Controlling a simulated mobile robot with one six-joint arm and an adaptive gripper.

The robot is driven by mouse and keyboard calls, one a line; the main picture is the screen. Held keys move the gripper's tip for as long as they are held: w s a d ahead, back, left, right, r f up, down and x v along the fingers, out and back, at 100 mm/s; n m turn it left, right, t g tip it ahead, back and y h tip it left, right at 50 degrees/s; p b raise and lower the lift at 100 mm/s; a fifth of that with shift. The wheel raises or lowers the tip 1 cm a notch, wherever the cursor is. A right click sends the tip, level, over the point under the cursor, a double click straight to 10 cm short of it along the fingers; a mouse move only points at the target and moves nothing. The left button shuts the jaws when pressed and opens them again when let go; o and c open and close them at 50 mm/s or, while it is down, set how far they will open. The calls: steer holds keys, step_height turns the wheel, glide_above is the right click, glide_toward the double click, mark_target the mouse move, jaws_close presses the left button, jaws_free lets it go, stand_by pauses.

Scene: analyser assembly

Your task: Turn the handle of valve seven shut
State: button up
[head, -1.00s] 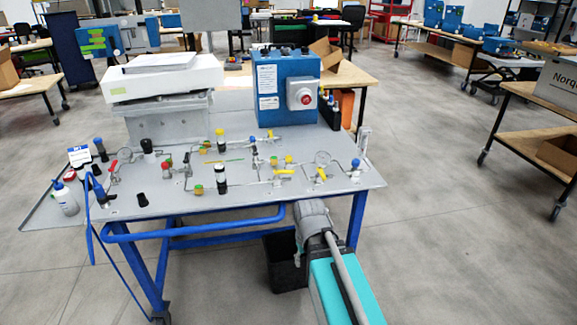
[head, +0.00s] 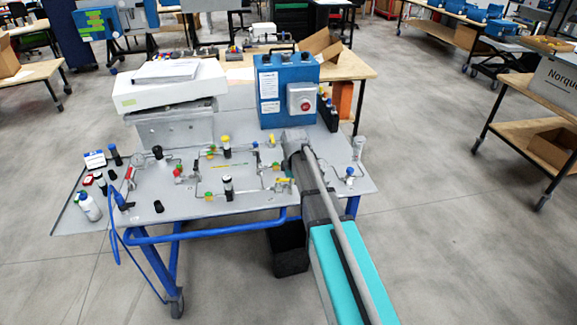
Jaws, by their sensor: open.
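The grey panel table (head: 205,208) carries valves, gauges and thin pipes. I cannot read any numbers, so I cannot tell which valve is seven. A yellow-handled valve (head: 284,180) shows just left of my arm. A red-handled valve (head: 129,173) is at the panel's left, and a red-topped fitting (head: 179,171) stands right of it. A blue-topped fitting (head: 349,172) is at the right edge. My grey and teal arm reaches over the right part of the panel and hides the fittings behind it. My gripper does not show; the arm covers that area.
A blue box with a red knob (head: 286,92) stands at the panel's back, close beyond my arm. A white device (head: 170,88) is at back left. Bottles (head: 89,206) stand at the left edge. A black bin (head: 289,250) is under the front edge.

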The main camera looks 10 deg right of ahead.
mark_target(285, 180)
steer(key=w+r+n+p, duration=0.5)
steer(key=w+r+p, duration=0.2)
steer(key=w+r, duration=0.2)
steer(key=shift+w+r+p, duration=0.15)
steer(key=shift+w+p, duration=0.2)
steer(key=shift+p, duration=0.05)
steer(key=shift+f, duration=0.2)
step_height(285, 180, down, 13)
steer(key=b, duration=1.3)
steer(key=shift+f+b, duration=0.2)
steer(key=shift+b, duration=0.2)
jaws_close()
